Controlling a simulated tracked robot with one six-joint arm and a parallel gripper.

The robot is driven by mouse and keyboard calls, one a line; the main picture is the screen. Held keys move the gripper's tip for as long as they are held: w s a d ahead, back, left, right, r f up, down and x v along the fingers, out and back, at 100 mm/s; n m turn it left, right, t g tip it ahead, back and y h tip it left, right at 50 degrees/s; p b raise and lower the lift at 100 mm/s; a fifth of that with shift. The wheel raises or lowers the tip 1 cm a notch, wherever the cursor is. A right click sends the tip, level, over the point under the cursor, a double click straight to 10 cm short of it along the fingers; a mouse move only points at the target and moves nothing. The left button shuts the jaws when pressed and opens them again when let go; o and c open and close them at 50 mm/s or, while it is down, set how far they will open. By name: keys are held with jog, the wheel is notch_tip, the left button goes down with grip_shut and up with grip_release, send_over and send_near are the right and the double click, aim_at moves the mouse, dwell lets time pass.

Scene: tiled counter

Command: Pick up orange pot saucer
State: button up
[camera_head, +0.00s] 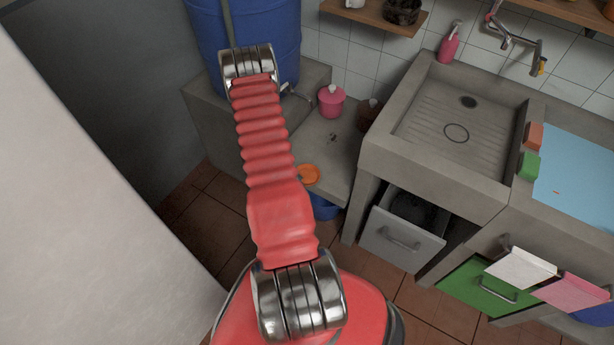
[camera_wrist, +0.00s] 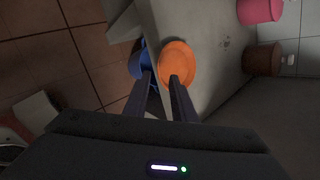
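The orange pot saucer (camera_wrist: 178,58) is a round shallow disc on the low concrete ledge, at the ledge's edge. It also shows in the head view (camera_head: 309,174), partly covered by my red arm. In the wrist view my gripper (camera_wrist: 161,77) is open, its two dark fingers apart with nothing held between them. The right finger overlaps the saucer's lower part in the picture, and the left finger lies left of it, over the blue bucket. I cannot tell the height of the fingertips above the saucer. My gripper is not visible in the head view.
A blue bucket (camera_head: 326,207) stands below the ledge (camera_head: 325,140) edge. A blue barrel (camera_head: 265,40) is behind my arm. The concrete sink (camera_head: 420,125) and an open grey drawer (camera_head: 400,240) are right.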

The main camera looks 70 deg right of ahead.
aim_at(307, 176)
jog(key=shift+d, duration=0.1)
jog(key=x, duration=0.5)
jog(key=shift+f, duration=0.15)
dwell(0.3)
jog(key=shift+c, duration=0.4)
grip_shut()
dwell(0.3)
